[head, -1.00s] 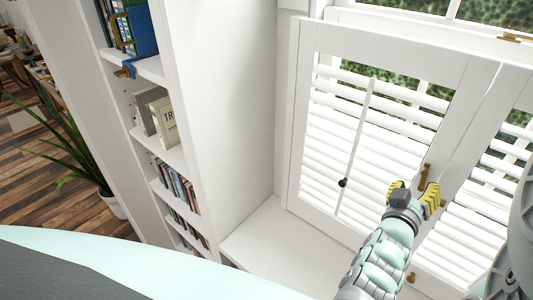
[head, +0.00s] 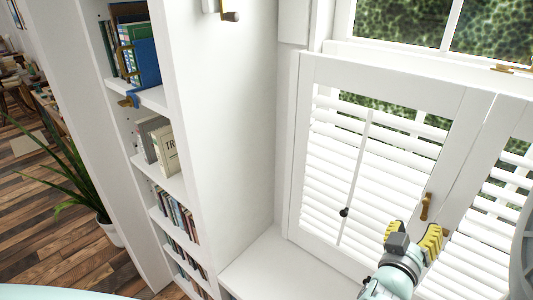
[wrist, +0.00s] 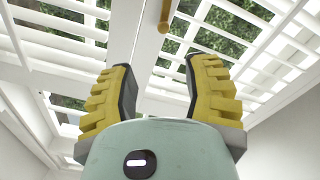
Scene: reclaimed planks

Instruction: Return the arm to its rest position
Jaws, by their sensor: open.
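My gripper (head: 414,241) is at the lower right of the head view, in front of the white shutters (head: 330,215). Its yellow ridged fingers are spread apart with nothing between them. In the wrist view my gripper (wrist: 160,90) also shows open and empty. A brass shutter handle (head: 426,206) is just above the fingers in the head view. In the wrist view the handle (wrist: 164,16) is beyond the fingertips, apart from them. Most of my arm is out of the head view.
A white bookshelf (head: 225,130) with several books stands left of the shutters. A white sill (head: 265,262) lies below them. A potted plant (head: 108,230) stands on the wooden floor (head: 70,262) at the left.

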